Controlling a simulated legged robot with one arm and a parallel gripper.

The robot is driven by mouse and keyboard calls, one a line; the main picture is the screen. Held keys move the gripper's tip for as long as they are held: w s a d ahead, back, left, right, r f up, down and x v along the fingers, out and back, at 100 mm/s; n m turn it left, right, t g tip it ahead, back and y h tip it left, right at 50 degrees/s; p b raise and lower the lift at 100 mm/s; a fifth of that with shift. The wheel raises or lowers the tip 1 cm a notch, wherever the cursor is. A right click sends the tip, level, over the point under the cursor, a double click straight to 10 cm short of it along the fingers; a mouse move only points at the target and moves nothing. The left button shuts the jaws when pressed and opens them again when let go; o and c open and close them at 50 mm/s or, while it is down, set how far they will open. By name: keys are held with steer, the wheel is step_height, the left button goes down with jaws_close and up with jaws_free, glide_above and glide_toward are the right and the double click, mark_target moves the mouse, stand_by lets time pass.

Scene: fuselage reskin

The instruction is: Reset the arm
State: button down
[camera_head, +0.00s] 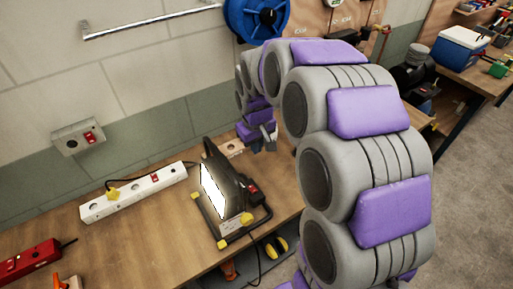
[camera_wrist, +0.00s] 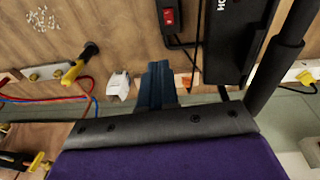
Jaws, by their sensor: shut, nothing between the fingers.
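My arm, grey with purple pads, rises at the right of the head view and arches over to the left, its end hanging low above the back of the wooden workbench (camera_head: 150,225). In the wrist view my gripper (camera_wrist: 158,82) shows as two bluish fingers shut together with nothing held. The dark lamp body (camera_wrist: 236,40) is close to the right of the fingers in that view.
A white power strip (camera_head: 133,191), a red tool (camera_head: 30,262) and a wall socket (camera_head: 77,137) are to the left. A blue cable reel (camera_head: 257,16) hangs above. In the wrist view, a white plug-like piece (camera_wrist: 119,86) and loose cables are left of the fingers. Open floor (camera_head: 470,200) is at right.

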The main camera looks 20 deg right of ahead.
steer(key=s+r+m+g, duration=0.2)
steer(key=s+m+g, duration=0.1)
steer(key=s, duration=3)
steer(key=shift+s+a+r+m+g, duration=0.2)
steer(key=shift+a+r+m+g, duration=0.1)
steer(key=shift+a, duration=0.15)
